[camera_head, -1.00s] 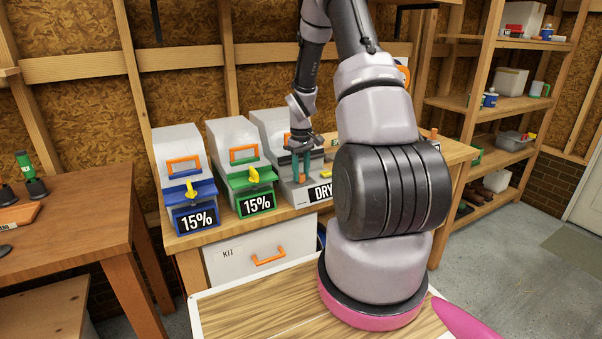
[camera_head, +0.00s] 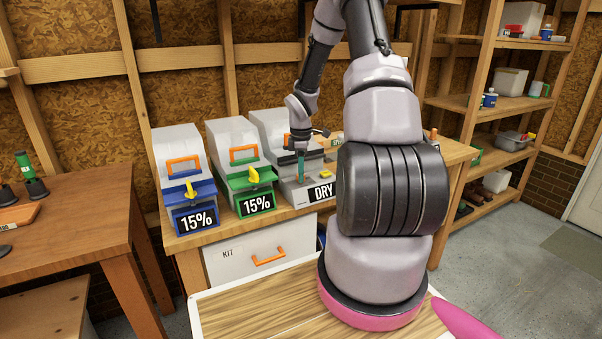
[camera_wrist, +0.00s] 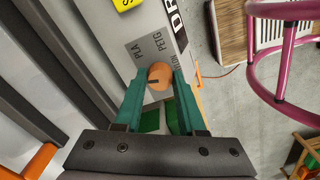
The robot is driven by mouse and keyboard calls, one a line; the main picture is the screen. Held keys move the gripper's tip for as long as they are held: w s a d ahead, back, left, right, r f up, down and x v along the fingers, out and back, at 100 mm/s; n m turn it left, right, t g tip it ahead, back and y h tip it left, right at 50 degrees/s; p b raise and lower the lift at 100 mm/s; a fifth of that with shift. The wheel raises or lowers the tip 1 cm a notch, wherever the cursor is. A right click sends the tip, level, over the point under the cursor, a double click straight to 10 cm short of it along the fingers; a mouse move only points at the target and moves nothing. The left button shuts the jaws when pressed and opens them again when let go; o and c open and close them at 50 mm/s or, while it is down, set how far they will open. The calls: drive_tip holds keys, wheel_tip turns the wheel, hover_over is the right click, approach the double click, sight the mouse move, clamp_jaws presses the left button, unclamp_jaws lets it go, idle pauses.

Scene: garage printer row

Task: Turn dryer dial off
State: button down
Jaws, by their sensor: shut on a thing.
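The dryer (camera_head: 270,130) is a light grey machine with a DRY label (camera_head: 321,192) on its front, standing on the wooden bench beside two similar machines. In the wrist view its panel (camera_wrist: 150,45) shows PLA, PETG and a partly covered word. The round orange dial (camera_wrist: 160,74) has a dark pointer line towards the left of the picture. My gripper (camera_wrist: 158,78) has green fingers, one on each side of the dial, shut on it. In the head view my gripper (camera_head: 301,178) reaches down to the dryer front; the dial is hidden there.
Two machines marked 15% stand to the left, one with a blue front (camera_head: 189,200) and one with a green front (camera_head: 250,185). A yellow piece (camera_head: 325,175) is on the dryer panel. A KIT drawer (camera_head: 262,252) is below. Shelves (camera_head: 500,100) stand at right.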

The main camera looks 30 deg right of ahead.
drive_tip(key=shift+n, duration=1.6)
drive_tip(key=c, duration=0.5)
unclamp_jaws()
drive_tip(key=shift+r, duration=0.1)
wheel_tip(320, 180, up, 11)
